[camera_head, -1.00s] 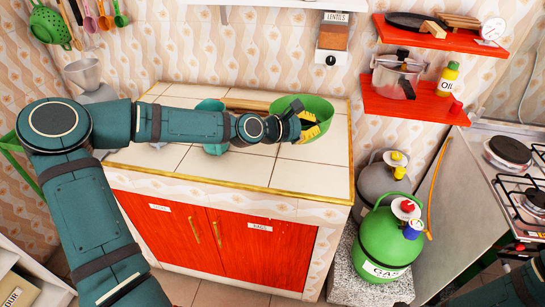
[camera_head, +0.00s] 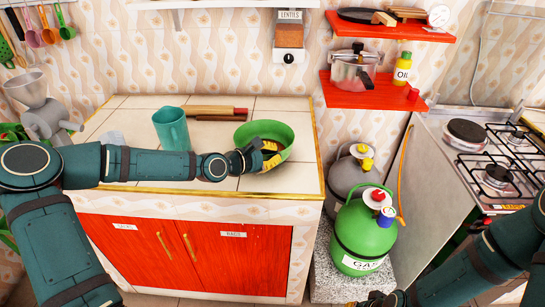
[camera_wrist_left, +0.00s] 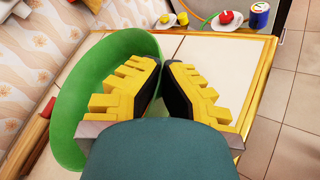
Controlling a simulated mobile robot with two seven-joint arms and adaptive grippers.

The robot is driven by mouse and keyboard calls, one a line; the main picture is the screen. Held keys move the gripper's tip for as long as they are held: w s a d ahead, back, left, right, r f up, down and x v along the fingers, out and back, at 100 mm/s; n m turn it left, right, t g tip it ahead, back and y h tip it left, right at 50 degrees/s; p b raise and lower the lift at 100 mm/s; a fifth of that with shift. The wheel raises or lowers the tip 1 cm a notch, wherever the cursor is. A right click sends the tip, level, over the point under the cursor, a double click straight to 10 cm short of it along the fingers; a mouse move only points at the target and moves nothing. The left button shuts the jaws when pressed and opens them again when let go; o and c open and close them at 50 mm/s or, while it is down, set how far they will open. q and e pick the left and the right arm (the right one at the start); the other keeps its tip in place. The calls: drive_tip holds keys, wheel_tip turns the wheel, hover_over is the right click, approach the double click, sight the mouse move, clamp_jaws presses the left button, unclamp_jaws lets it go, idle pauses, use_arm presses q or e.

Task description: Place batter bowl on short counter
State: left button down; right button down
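The batter bowl, which I take to be the green bowl (camera_head: 263,133), shows at the right part of the tiled counter (camera_head: 225,182). Whether its base touches the tiles is hard to tell. My left gripper (camera_head: 270,154) is at the bowl's near side, with its yellow fingers at the rim. In the left wrist view the finger tips (camera_wrist_left: 163,66) are close together across the right side of the bowl (camera_wrist_left: 65,105). They look shut on its wall, though the contact is hidden. My right gripper (camera_head: 376,300) barely shows at the bottom edge; its fingers are unclear.
A teal jug (camera_head: 171,129) and a rolling pin (camera_head: 215,112) stand and lie left of the bowl. Red shelves (camera_head: 372,98) hang right of the counter. A green gas cylinder (camera_head: 362,235) stands below, beside the stove (camera_head: 490,165). Front tiles are partly clear.

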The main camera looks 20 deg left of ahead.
use_arm(q)
drive_tip(key=shift+r, duration=0.1)
drive_tip(key=c, duration=1.1)
unclamp_jaws()
drive_tip(key=shift+c, duration=0.2)
drive_tip(key=shift+s+a, duration=0.1)
drive_tip(key=shift+s, duration=0.05)
drive_tip(key=p+v, duration=0.4)
drive_tip(key=v, duration=0.7)
drive_tip(key=shift+s+a, duration=0.15)
drive_tip(key=shift+s, duration=0.15)
